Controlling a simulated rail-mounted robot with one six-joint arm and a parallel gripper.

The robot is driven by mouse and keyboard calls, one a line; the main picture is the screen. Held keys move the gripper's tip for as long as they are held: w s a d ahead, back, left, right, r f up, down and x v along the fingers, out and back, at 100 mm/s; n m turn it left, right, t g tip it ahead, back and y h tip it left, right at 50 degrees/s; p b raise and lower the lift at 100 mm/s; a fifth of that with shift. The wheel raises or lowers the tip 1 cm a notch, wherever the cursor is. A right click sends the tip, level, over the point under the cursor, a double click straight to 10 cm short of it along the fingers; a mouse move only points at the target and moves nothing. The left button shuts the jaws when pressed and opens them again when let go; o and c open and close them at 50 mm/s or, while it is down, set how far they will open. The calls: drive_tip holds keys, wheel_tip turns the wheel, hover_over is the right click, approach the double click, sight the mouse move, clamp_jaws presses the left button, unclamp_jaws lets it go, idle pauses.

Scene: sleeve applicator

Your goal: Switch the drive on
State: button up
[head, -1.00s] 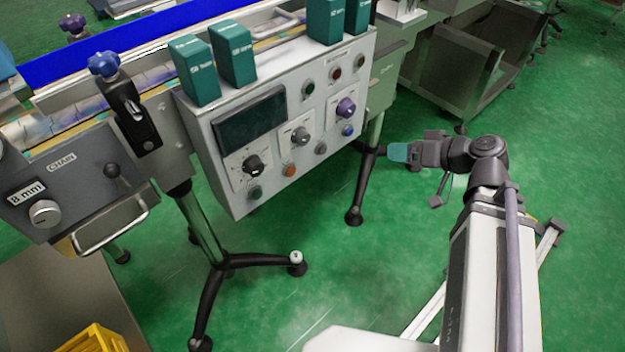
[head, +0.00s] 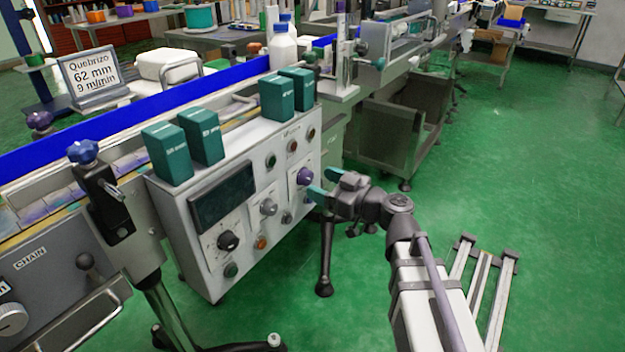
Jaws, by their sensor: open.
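A grey control box (head: 208,271) hangs at the conveyor's side. On its front are a dark display (head: 223,196), a black knob (head: 228,241), a grey knob (head: 268,207), a purple knob (head: 305,176) and several small round buttons. Their labels are too small to read, so I cannot tell which one is the drive's. My gripper (head: 321,183) is open, its teal-tipped fingers pointing at the panel's right part. The fingertips are just right of the purple knob; whether they touch the panel I cannot tell. A blue button near the purple knob is mostly hidden by a fingertip.
Several teal boxes (head: 167,154) stand on top of the control box. A white bottle (head: 283,50) with a blue cap stands on the line behind. A sign (head: 94,78) reads "Quebrizo 62 mm 9 m/min". A black stand leg (head: 325,262) is below my gripper.

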sight(310, 178)
drive_tip(key=x, duration=0.3)
drive_tip(key=shift+w+a, duration=0.1)
drive_tip(key=shift+a, duration=0.1)
drive_tip(key=shift+c, duration=0.4)
drive_tip(key=c, duration=0.8)
drive_tip(key=shift+c, duration=0.2)
